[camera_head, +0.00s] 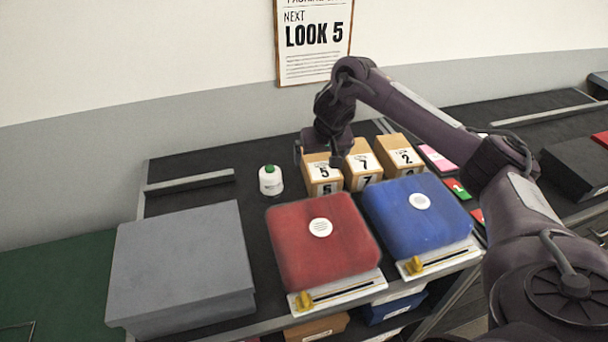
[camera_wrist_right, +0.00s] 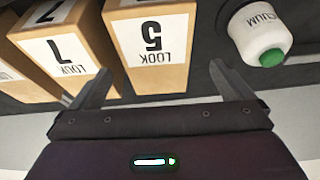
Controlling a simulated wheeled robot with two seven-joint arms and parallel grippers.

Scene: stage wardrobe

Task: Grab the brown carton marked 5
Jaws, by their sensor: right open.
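The brown carton marked 5 (camera_head: 323,186) stands on the dark table at the left end of a row of brown cartons. It also shows upside down in the right wrist view (camera_wrist_right: 151,72), label "LOOK 5" facing the camera. My right gripper (camera_head: 320,156) is at this carton's top, hiding part of it. In the right wrist view its open fingers (camera_wrist_right: 160,75) appear on either side of the carton, with nothing seen gripped. Whether a finger touches the carton I cannot tell. My left gripper is out of view.
Carton 7 (camera_head: 362,165) stands close beside carton 5, and carton 2 (camera_head: 401,156) is beyond it. A white bottle with a green cap (camera_head: 270,181) stands to the left. Red (camera_head: 315,250) and blue (camera_head: 420,220) cases and a grey box (camera_head: 180,262) fill the front.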

